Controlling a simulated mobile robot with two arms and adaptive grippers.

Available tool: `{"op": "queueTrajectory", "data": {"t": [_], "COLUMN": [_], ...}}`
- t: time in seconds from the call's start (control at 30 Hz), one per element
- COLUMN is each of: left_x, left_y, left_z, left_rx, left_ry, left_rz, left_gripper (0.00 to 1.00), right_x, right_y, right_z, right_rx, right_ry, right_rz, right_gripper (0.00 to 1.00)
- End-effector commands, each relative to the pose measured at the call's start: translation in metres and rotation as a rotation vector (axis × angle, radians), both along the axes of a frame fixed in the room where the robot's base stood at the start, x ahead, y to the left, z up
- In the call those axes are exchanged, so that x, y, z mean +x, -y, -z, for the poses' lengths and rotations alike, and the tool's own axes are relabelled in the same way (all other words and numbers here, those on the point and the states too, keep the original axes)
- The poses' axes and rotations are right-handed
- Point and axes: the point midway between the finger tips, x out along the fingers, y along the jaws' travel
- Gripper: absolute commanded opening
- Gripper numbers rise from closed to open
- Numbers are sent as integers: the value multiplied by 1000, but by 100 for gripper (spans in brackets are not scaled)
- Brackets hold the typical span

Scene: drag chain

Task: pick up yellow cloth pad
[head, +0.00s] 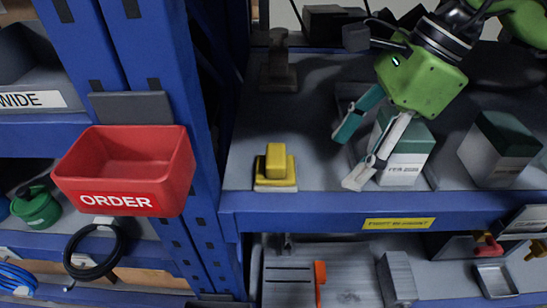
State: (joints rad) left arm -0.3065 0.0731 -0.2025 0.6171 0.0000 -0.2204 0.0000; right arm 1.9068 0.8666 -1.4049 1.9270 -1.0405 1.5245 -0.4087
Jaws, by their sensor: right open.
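A yellow pad-like item (276,169), a small upright yellow block on a flatter yellow base, sits near the front edge of the grey shelf, left of centre; I take it to be the yellow cloth pad. My right gripper (350,157) comes in from the upper right. It is open, with one teal finger and one light grey finger spread apart and nothing visible between them. It is to the right of the yellow pad, clear of it. My left gripper is not in view.
A white and green box (404,158) stands close behind my right gripper's fingers, and another (498,150) stands further right. A red ORDER bin (126,163) hangs on the blue upright at left. The shelf between pad and gripper is clear.

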Motion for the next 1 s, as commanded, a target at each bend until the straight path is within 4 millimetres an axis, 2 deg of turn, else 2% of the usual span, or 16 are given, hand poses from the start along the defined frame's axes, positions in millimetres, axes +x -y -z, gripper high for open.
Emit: {"op": "queueTrajectory", "data": {"t": [0.03, 0.2, 0.47, 0.73, 0.83, 1.0], "left_x": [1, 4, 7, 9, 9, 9], "left_y": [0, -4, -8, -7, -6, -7], "left_z": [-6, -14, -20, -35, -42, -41], "left_rx": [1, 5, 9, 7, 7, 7], "left_ry": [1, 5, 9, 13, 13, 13], "left_rz": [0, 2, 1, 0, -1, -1], "left_gripper": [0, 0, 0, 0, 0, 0], "right_x": [-2, -2, -2, -4, -4, -4], "right_y": [-11, -40, -61, -105, -108, -109], "right_z": [-3, -3, -2, -3, 4, 11], "right_rx": [-3, -1, 0, 0, 0, 3], "right_ry": [0, -2, -3, -3, -5, -3], "right_rz": [-8, -6, -3, -7, -2, -2], "right_gripper": [61, 61, 61, 61, 61, 61]}}
